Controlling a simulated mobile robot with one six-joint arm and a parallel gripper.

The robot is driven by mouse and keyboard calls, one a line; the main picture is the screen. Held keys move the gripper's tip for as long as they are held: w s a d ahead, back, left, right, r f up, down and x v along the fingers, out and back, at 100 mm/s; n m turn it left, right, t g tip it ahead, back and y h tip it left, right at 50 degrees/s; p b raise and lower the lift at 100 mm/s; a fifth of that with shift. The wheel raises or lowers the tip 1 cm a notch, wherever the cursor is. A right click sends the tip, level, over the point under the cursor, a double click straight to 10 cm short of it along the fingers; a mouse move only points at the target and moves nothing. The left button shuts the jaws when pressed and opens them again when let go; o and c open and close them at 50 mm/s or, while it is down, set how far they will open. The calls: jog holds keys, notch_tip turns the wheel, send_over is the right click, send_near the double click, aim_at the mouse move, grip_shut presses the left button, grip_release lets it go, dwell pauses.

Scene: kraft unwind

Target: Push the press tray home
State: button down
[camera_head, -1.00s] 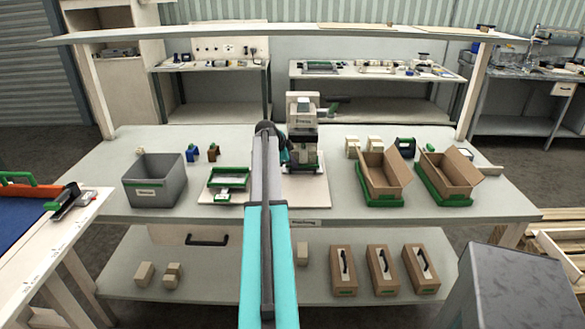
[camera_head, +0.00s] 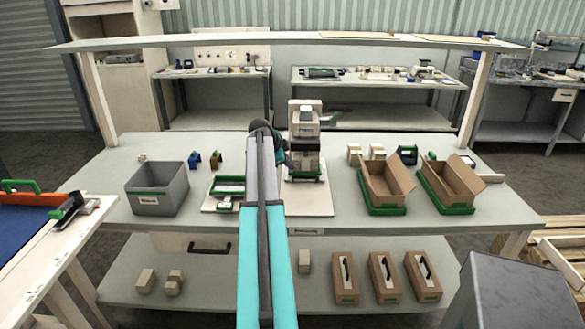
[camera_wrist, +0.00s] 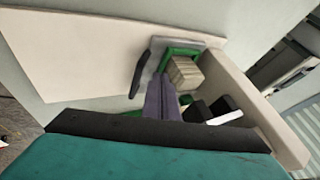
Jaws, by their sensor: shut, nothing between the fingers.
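The press (camera_head: 305,118) stands on a pale board (camera_head: 312,204) on the bench, just right of my arm. Its press tray, with a green edge (camera_head: 305,178), sits low at the front of the press. In the wrist view a green-framed tray part (camera_wrist: 182,48) lies just beyond my fingers, beside a pale ribbed block (camera_wrist: 184,72). My gripper (camera_wrist: 163,80) is shut and empty, its tips close to the green frame; I cannot tell whether they touch it. In the head view my gripper is mostly hidden behind my arm.
A green-framed fixture (camera_head: 228,189) lies left of my arm, with a grey bin (camera_head: 158,190) farther left. Open cardboard boxes (camera_head: 388,184) in green trays stand to the right. In the wrist view a dark handle (camera_wrist: 139,74) stands left of the fingers.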

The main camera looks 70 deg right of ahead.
jog(key=v, duration=0.4)
jog(key=shift+p, duration=0.3)
jog(key=shift+r, duration=0.1)
